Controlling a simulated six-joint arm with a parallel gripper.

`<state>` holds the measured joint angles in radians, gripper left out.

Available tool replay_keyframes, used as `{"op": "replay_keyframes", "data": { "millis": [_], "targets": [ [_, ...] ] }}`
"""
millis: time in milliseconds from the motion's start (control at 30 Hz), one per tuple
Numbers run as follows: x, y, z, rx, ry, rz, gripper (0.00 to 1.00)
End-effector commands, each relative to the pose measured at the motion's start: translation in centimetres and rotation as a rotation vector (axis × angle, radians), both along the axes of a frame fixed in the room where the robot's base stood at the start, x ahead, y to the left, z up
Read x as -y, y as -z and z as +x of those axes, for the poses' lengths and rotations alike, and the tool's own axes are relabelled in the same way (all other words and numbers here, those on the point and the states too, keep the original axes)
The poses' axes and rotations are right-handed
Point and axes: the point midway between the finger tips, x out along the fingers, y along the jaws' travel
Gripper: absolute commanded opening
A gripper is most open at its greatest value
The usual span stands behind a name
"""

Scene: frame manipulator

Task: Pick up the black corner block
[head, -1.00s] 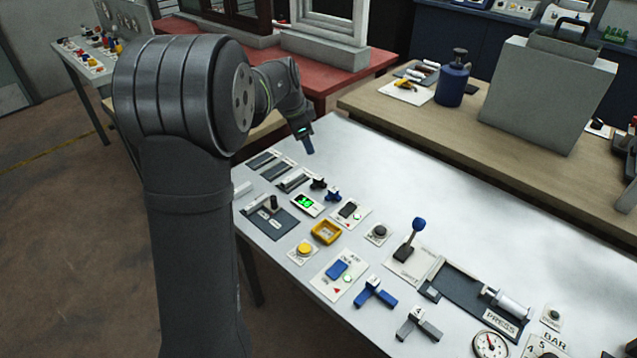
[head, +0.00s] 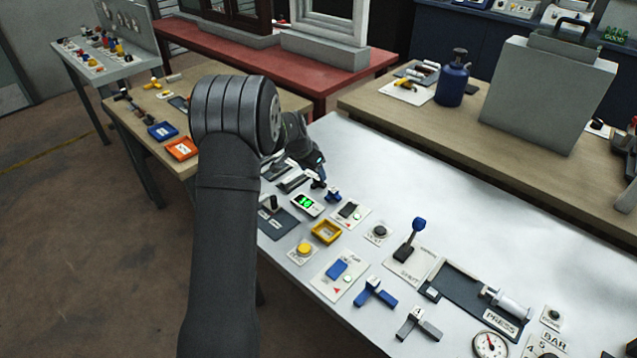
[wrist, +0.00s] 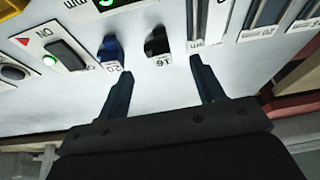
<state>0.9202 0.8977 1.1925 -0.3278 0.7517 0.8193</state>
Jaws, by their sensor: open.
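The black corner block (wrist: 157,42) stands on the white table with a small label "16" beside it. In the wrist view it lies just beyond and between my two fingertips, apart from them. My gripper (wrist: 161,66) is open and empty. In the head view my gripper (head: 318,180) is low over the row of small parts and largely hides the black block. A blue corner block (wrist: 110,48), labelled "20", stands to the left of the black one in the wrist view, close to the left fingertip.
A panel with a green display (head: 306,204) and a rocker switch panel (wrist: 66,55) are close by. Slotted dark plates (wrist: 262,18) lie to the right in the wrist view. A yellow square frame (head: 326,232) is nearer the front. The table's back area (head: 390,160) is clear.

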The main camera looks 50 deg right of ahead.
Motion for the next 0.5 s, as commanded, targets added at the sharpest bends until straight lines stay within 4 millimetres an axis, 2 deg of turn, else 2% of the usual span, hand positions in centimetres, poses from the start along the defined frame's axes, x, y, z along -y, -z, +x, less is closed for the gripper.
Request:
{"op": "replay_keyframes", "data": {
  "millis": [267, 500],
  "targets": [
    [0.7, 1.5, -0.1, -0.001, 0.0, 0.001, 0.62],
    [2.2, 4.6, -0.5, -0.001, 0.0, 0.002, 0.62]
  ]
}}
